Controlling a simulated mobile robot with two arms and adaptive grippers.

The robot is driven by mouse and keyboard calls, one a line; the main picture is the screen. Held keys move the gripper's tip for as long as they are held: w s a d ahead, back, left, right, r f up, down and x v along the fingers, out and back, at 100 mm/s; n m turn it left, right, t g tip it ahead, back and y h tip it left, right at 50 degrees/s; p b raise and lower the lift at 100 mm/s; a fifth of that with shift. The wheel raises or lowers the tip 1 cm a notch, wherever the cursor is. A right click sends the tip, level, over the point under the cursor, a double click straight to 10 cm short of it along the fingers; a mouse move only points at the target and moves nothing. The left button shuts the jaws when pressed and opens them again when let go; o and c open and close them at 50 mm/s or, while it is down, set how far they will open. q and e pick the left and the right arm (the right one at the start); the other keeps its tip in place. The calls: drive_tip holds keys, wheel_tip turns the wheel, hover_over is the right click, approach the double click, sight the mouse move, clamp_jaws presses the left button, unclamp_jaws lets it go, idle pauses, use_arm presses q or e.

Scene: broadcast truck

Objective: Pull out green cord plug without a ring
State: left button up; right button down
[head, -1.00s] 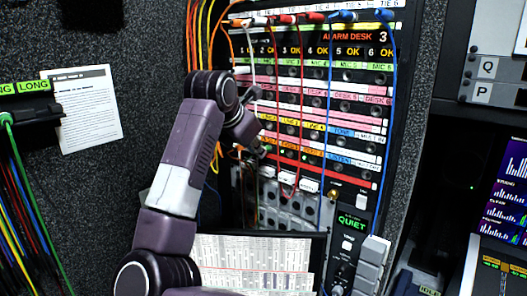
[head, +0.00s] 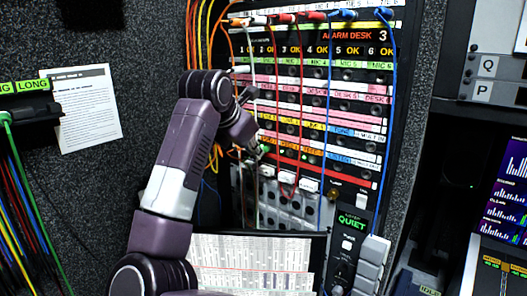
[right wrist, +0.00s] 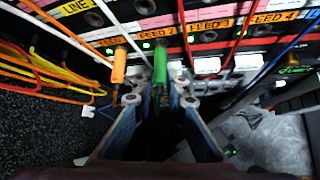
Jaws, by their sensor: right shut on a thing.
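A green cord plug (right wrist: 159,66) is at the lower jack row, by the label strip with FEED names. In the head view the green plug (head: 266,149) is small, at the lower left of the panel. My right gripper (right wrist: 159,98) is shut on the green plug, with a finger on each side of it. In the head view my right gripper (head: 257,146) is partly hidden by its own arm. I cannot tell whether the plug's tip is still inside its jack, or whether it carries a ring. My left gripper is not in view.
An orange plug (right wrist: 118,66) is close on the left of the green one. Red and blue cords (head: 326,120) hang across the panel. Orange and yellow cords (right wrist: 50,80) crowd the left. A printed sheet (head: 250,262) is below.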

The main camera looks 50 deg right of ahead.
drive_tip(key=shift+s+a+b, duration=0.1)
drive_tip(key=shift+a+b, duration=0.25)
drive_tip(key=shift+a, duration=0.85)
idle(0.6)
drive_tip(key=shift+s+a+b, duration=0.15)
drive_tip(key=shift+a+b, duration=0.45)
drive_tip(key=shift+a, duration=1.05)
drive_tip(key=shift+s+a+b, duration=0.1)
drive_tip(key=shift+a+b, duration=1)
drive_tip(key=shift+a, duration=0.35)
drive_tip(key=shift+a, duration=0.1)
